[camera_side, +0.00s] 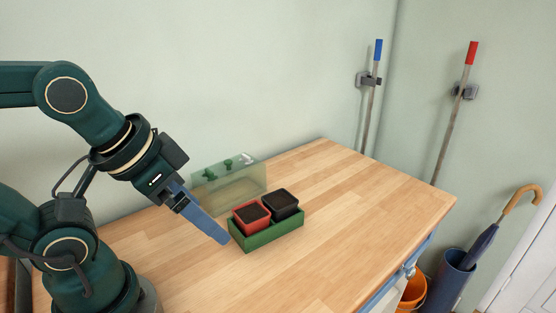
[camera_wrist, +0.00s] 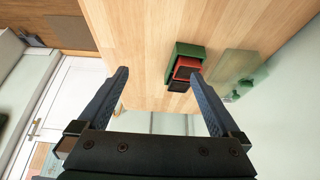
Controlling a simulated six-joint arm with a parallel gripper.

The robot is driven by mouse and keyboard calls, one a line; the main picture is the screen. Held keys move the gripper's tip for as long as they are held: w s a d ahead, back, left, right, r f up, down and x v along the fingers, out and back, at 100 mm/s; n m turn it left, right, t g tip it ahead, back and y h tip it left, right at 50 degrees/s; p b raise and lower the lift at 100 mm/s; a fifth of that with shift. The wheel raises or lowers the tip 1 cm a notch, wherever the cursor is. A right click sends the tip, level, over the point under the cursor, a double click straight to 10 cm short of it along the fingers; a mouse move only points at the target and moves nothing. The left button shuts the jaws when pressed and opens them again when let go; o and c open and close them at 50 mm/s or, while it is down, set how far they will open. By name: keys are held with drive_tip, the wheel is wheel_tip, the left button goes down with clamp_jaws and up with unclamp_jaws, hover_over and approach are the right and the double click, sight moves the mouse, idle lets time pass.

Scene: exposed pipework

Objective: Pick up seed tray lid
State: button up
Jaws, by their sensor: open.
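The seed tray lid (camera_side: 230,187) is a clear, greenish box-shaped cover with small green pieces on its top. It stands on the wooden bench, behind the green seed tray (camera_side: 266,242), off the tray. The tray holds a red pot (camera_side: 251,217) and a black pot (camera_side: 283,205), both with dark soil. In the wrist view the lid (camera_wrist: 238,66) is right of the tray (camera_wrist: 187,50). My gripper (camera_side: 222,240) points down toward the bench, left of the tray in the side view.
The wooden bench top (camera_side: 350,215) is clear to the right of the tray. The wall (camera_side: 240,80) rises behind the lid. Two poles, blue-topped (camera_side: 379,50) and red-topped (camera_side: 473,53), hang on the walls. An orange bucket (camera_side: 412,293) and an umbrella (camera_side: 482,245) in a blue stand are beyond the bench.

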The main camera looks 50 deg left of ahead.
idle(0.3)
drive_tip(key=c, duration=0.6)
drive_tip(key=w+a+r+n+y, duration=0.1)
drive_tip(key=w+a+r+n, duration=0.2)
drive_tip(key=w+r, duration=0.25)
drive_tip(key=n+g+y, duration=0.2)
drive_tip(key=n+g, duration=0.1)
drive_tip(key=n, duration=0.4)
hover_over(228, 161)
drive_tip(key=s+d, duration=0.1)
wheel_tip(228, 161, down, 7)
drive_tip(key=shift+s+d+f, duration=0.15)
drive_tip(key=shift+f, duration=0.05)
drive_tip(key=shift+x, duration=2.3)
